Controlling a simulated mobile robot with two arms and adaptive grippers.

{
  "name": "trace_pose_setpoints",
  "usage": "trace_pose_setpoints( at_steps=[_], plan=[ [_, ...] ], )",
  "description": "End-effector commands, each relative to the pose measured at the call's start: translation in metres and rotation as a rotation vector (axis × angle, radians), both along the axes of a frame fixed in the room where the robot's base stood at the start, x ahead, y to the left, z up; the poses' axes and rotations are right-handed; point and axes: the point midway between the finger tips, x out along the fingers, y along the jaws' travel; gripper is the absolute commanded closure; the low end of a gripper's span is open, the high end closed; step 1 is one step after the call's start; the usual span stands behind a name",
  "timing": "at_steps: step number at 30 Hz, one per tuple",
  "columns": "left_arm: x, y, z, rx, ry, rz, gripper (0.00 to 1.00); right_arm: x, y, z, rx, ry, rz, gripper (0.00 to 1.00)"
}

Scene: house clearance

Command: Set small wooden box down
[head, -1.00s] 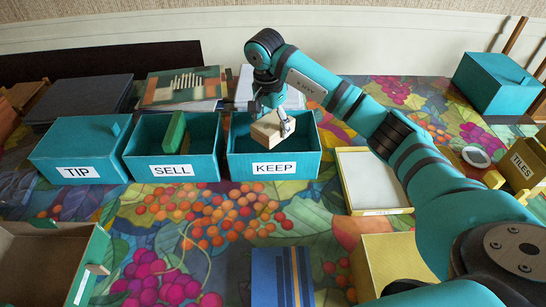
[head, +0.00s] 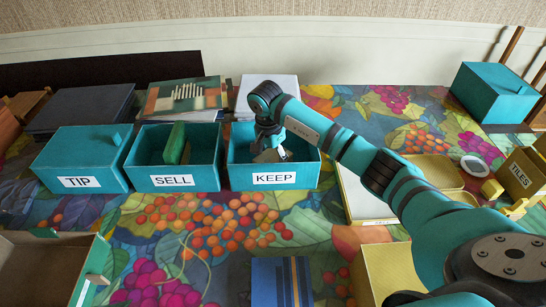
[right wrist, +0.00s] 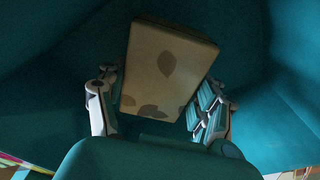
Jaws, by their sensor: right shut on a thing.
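The small wooden box (head: 268,156) is down inside the teal KEEP box (head: 274,179), tilted and partly hidden by the front wall and my arm. In the right wrist view the wooden box (right wrist: 168,68) shows a pale face with darker leaf shapes, between the two fingers. My right gripper (head: 270,146) is shut on it, inside the KEEP box; its fingers also show in the right wrist view (right wrist: 160,108). I cannot tell whether the wooden box touches the floor of the KEEP box. My left gripper is not in view.
The SELL box (head: 172,181), with a green thing (head: 175,143) in it, stands just left of KEEP. The closed TIP box (head: 80,182) is further left. A pale book (head: 268,84) lies behind KEEP. Yellow trays (head: 365,200) are to the right.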

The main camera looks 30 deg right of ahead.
Motion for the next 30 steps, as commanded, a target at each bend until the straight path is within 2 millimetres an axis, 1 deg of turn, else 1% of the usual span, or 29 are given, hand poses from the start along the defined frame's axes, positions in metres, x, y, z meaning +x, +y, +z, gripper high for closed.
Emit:
trace_pose_setpoints(
  at_steps=[1, 6, 13, 16, 17, 20, 30],
  plan=[
    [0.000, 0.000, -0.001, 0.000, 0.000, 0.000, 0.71, 0.000, 0.000, -0.001, 0.000, 0.000, 0.000, 0.30],
    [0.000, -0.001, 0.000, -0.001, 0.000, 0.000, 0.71, 0.000, 0.000, -0.001, 0.000, 0.001, 0.000, 0.09],
    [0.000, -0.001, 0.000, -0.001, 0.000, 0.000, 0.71, 0.000, 0.000, 0.000, 0.000, 0.001, 0.000, 0.09],
    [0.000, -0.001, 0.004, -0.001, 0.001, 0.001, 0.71, 0.000, 0.000, 0.004, 0.001, 0.001, -0.001, 0.09],
    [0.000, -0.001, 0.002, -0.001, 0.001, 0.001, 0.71, 0.000, 0.000, 0.006, 0.000, 0.000, 0.000, 0.09],
    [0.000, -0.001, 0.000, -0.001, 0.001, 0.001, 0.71, 0.000, 0.001, 0.019, -0.001, -0.003, 0.001, 0.09],
    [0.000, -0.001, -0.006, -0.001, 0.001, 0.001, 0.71, -0.003, 0.009, 0.090, -0.001, -0.004, -0.001, 0.09]
  ],
)
